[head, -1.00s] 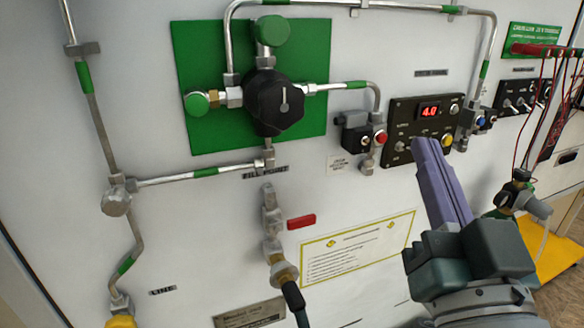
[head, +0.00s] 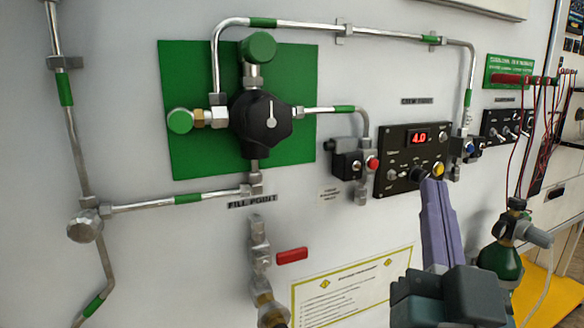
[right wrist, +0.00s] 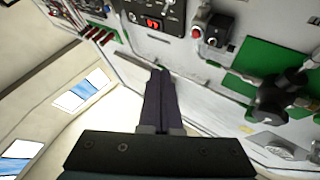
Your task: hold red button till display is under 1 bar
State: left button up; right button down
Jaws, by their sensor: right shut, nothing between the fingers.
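The red button (head: 373,164) sits on a small dark valve block on the white wall, left of the black display panel. The display (head: 419,137) glows red and reads 4.0. The red button also shows in the right wrist view (right wrist: 196,33), as does the lit display (right wrist: 153,24). My right gripper (head: 433,184) has long purple fingers, shut with nothing between them. In the head view its tips overlap the panel's lower edge, below and right of the red button. In the right wrist view the fingertips (right wrist: 160,72) appear apart from the button. My left gripper is out of view.
A black regulator knob (head: 262,125) on a green plate (head: 190,75) and metal pipes stand out from the wall at left. A green cylinder (head: 503,260) stands at right.

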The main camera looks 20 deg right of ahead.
aim_at(374, 165)
jog(key=w+b, duration=0.2)
jog(key=w, duration=0.4)
jog(key=shift+a, duration=0.25)
dwell(0.6)
dwell(0.8)
jog(key=shift+w+b, duration=0.15)
jog(key=shift+b, duration=0.15)
jog(key=shift+w, duration=0.3)
dwell(0.3)
jog(key=shift+w+b, duration=0.3)
jog(key=shift+w, duration=0.1)
dwell(4.5)
